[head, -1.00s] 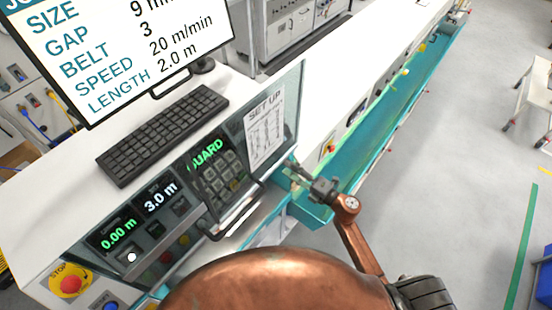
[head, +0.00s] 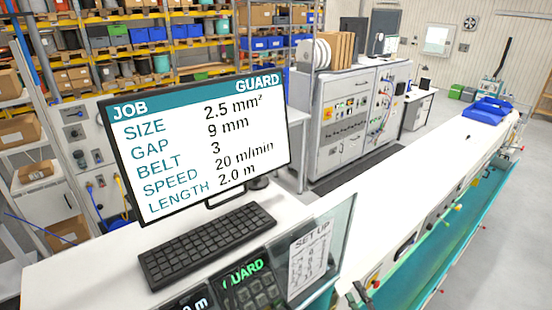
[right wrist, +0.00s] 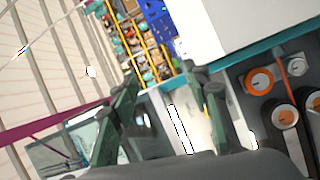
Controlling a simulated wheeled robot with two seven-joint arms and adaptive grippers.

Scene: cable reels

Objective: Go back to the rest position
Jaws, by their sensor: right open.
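My right gripper (head: 356,293) shows only as small dark fingertips at the bottom edge of the head view, just right of the set-up sheet (head: 308,258) on the console. In the right wrist view the two dark green fingers of my right gripper (right wrist: 172,88) stand apart with nothing between them. The rest of my right arm is out of the head view. My left gripper is in neither view.
A monitor (head: 200,145) and a black keyboard (head: 207,243) stand on the white console top. A long machine with a teal trough (head: 455,245) runs to the back right, blue bins (head: 487,110) on it. Grey floor (head: 535,180) lies open at right.

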